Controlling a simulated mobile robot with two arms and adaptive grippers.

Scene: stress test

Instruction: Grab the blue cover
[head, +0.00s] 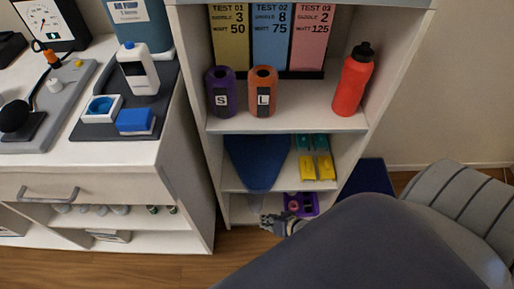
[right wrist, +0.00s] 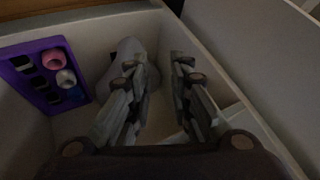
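A dark blue cover-like piece (head: 258,160), wide at the back and tapering to the front, lies on the middle shelf of the white shelf unit. My right gripper (head: 272,220) is low at the bottom compartment, below and apart from this piece. In the right wrist view its two fingers (right wrist: 157,68) are spread with a gap between them, and nothing is held. A pale grey rounded thing (right wrist: 126,52) is partly hidden behind the left finger; I cannot tell what it is. My left gripper is not in view.
A purple tray (head: 301,204) with rolls stands right of the gripper; it also shows in the right wrist view (right wrist: 45,75). Yellow and teal pieces (head: 308,167) lie beside the blue piece. A red bottle (head: 353,82) stands on the upper shelf. Compartment walls flank the gripper closely.

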